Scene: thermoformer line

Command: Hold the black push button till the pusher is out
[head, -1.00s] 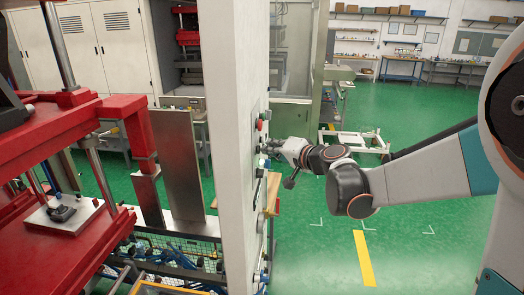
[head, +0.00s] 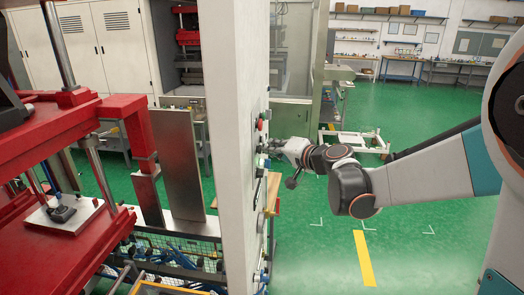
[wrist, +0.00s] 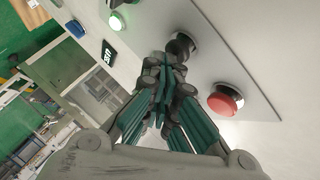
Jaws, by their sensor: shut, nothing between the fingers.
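The black push button (wrist: 181,45) sits in a dark round collar on the pale panel face in the wrist view. My gripper (wrist: 172,66) is shut and empty, with its fingertips right at the near side of the button and partly covering it. I cannot tell for sure whether the tips touch it or how far it is pressed. In the head view my gripper (head: 271,148) is at the right-hand face of the tall pale control column (head: 240,190), and the button is not clear there. I cannot make out the pusher in either view.
A red mushroom button (wrist: 226,100) is close to the right of my fingers. A red press frame (head: 60,130) stands left of the column. Green floor (head: 400,230) lies open at right.

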